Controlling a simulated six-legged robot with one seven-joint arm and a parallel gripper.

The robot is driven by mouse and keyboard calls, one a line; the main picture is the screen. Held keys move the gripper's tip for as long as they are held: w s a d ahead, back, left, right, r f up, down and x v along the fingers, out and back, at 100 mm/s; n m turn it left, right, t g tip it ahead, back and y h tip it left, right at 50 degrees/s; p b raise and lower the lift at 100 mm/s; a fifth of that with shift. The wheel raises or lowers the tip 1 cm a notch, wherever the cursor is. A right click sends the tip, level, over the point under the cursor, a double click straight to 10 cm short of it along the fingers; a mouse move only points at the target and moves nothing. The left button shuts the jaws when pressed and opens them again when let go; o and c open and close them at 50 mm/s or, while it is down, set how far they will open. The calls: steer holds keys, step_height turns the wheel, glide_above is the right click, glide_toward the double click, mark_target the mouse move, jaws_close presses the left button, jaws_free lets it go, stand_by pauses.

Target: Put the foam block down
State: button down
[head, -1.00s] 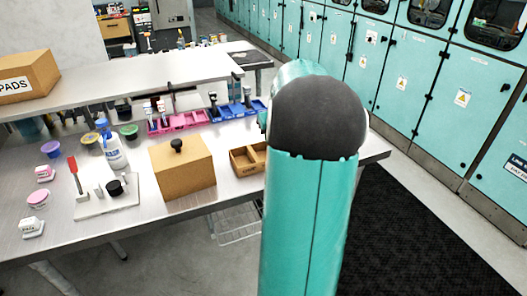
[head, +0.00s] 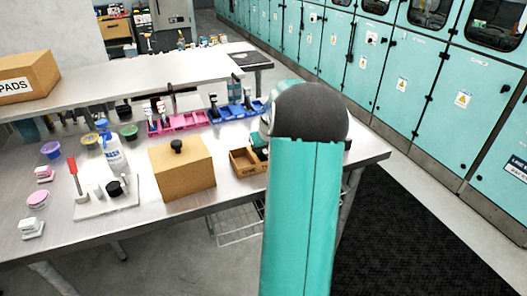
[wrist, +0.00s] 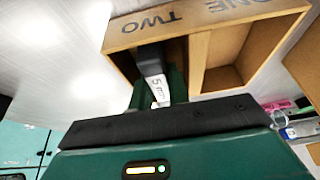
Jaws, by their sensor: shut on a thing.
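The foam block (wrist: 158,90), a small piece with a white face marked "5 m" and what looks like a dark part beyond it, is between the green fingers of my gripper (wrist: 160,84) in the wrist view. My gripper is shut on it, at the compartment beside the word TWO of the wooden tray (wrist: 190,20). I cannot tell whether the block touches the tray floor. The other visible compartment, beside ONE, looks empty. In the head view the tray (head: 236,163) is partly covered by my arm, and the block is hidden.
A brown box with a black knob (head: 183,178) stands just left of the tray. Pink bins (head: 182,123) and blue bins (head: 236,112) are behind it. A wash bottle (head: 112,150) and several small pots stand farther left. The table's front edge is close to the tray.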

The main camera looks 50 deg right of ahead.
steer(key=c, duration=1.6)
jaws_free()
steer(key=shift+f, duration=0.1)
steer(key=v, duration=1.2)
steer(key=w+a+r+n, duration=0.1)
steer(key=w+a+r, duration=0.1)
steer(key=a, duration=0.6)
steer(key=w+a+r+n, duration=0.1)
steer(key=w+a+r, duration=0.15)
steer(key=a, duration=0.45)
steer(key=s+a+r+n+t+y, duration=0.1)
steer(key=s+a, duration=0.3)
steer(key=a, duration=0.8)
steer(key=s+a+r+n, duration=0.1)
steer(key=s+a+n, duration=0.15)
steer(key=a, duration=0.95)
steer(key=shift+n+t+y, duration=0.3)
steer(key=shift+n+y, duration=0.05)
steer(key=shift+y, duration=0.25)
steer(key=s+a, duration=0.2)
steer(key=s+a+f, duration=0.1)
steer(key=s+a, duration=0.2)
steer(key=s+a+f, duration=0.1)
steer(key=s+a, duration=0.1)
steer(key=s, duration=0.1)
steer(key=shift+a+f, duration=0.15)
steer(key=shift+a, duration=0.15)
